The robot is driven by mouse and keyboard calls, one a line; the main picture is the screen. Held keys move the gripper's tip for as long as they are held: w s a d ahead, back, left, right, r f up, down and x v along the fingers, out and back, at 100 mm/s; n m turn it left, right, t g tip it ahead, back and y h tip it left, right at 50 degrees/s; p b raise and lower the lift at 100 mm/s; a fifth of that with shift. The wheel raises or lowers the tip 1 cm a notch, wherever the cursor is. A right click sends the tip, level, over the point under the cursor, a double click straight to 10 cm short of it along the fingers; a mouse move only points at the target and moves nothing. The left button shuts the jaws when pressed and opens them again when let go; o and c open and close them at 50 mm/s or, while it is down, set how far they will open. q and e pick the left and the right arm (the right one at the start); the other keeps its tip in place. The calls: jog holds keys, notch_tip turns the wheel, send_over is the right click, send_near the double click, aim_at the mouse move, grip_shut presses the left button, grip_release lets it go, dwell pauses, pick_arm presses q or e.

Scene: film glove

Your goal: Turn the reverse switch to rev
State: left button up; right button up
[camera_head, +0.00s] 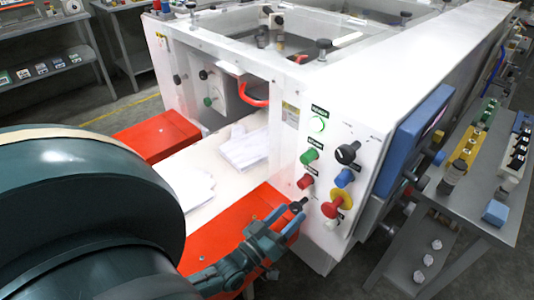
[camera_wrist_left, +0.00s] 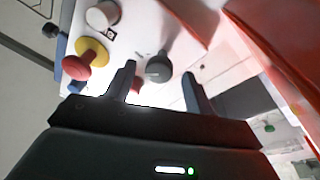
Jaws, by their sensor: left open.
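A small dark rotary knob (camera_head: 297,205), which looks like the reverse switch, sits at the lower left of the white control panel (camera_head: 319,240). In the left wrist view the dark knob (camera_wrist_left: 159,68) shows between and beyond the two fingertips. Its label and setting are too small to read. My left gripper (camera_head: 291,214) is open at the panel's lower left corner, with its fingers pointing at the knob. In the left wrist view the open gripper (camera_wrist_left: 160,76) has nothing held. I cannot tell whether a finger touches the knob. My right gripper is not in view.
The panel also has a red and yellow emergency stop (camera_head: 337,205), a red button (camera_head: 305,181), a green button (camera_head: 309,157), a blue button (camera_head: 343,178) and a larger black knob (camera_head: 348,152). Orange-red covers (camera_head: 222,236) lie left. A grey table (camera_head: 495,226) stands right.

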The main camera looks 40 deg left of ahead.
pick_arm(q)
jog(key=d+b+v, duration=0.1)
jog(key=v, duration=0.9)
jog(key=shift+s+a, duration=0.15)
jog(key=shift+a, duration=0.3)
jog(key=shift+d, duration=0.1)
jog(key=w+d+f+m+g+h, duration=0.2)
jog(key=w+d+m+g, duration=0.15)
jog(key=d+g, duration=0.45)
jog(key=s+a+r+m+g+y, duration=0.2)
jog(key=s+r+m+g+y, duration=0.15)
jog(key=s+g, duration=0.55)
jog(key=w+d+f+t+h, duration=0.3)
jog(key=w+d+f+t, duration=0.2)
jog(key=d+t, duration=0.2)
jog(key=shift+f, duration=0.3)
jog(key=shift+w, duration=0.15)
dwell(1.3)
